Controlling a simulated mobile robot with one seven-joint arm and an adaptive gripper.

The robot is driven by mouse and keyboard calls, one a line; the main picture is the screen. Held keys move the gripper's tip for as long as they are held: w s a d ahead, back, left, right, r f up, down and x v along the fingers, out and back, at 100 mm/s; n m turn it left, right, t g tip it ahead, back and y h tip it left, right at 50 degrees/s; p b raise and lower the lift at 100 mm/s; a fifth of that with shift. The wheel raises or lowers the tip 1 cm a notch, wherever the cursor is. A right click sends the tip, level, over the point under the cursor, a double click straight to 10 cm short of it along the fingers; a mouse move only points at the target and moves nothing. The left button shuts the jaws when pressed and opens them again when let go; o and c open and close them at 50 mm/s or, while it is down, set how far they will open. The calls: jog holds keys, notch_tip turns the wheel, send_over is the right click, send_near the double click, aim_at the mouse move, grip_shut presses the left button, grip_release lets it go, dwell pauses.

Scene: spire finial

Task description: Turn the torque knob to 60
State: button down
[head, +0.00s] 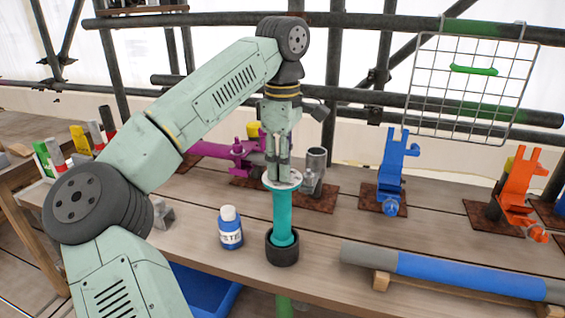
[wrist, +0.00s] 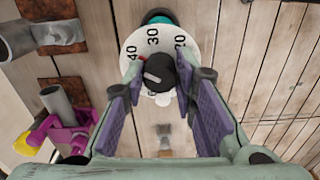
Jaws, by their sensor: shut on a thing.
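A teal post (head: 282,213) stands upright in a dark round holder (head: 282,252) on the bench. A white dial plate (head: 270,181) tops it; in the wrist view the dial (wrist: 153,40) shows the numbers 40, 30 and 20. The black torque knob (wrist: 161,72) sits on the dial, with a pale line on top pointing left. A small red mark shows beside the knob, near the 40. My gripper (head: 282,168) points straight down over the dial. In the wrist view my gripper (wrist: 163,77) has its fingers shut on the knob. The rest of the numbers are hidden.
A blue-and-white bottle (head: 230,230) stands left of the post. A grey-and-blue tube (head: 455,275) lies on wooden blocks at the right. Blue (head: 392,170), orange (head: 518,190) and purple (head: 230,149) clamps stand behind. A wire rack (head: 470,85) hangs at the back right.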

jog(key=shift+n, duration=0.4)
jog(key=n, duration=0.3)
jog(key=shift+n, duration=0.4)
jog(key=n, duration=1)
jog(key=shift+n, duration=2.6)
jog(key=c, duration=1.3)
grip_release()
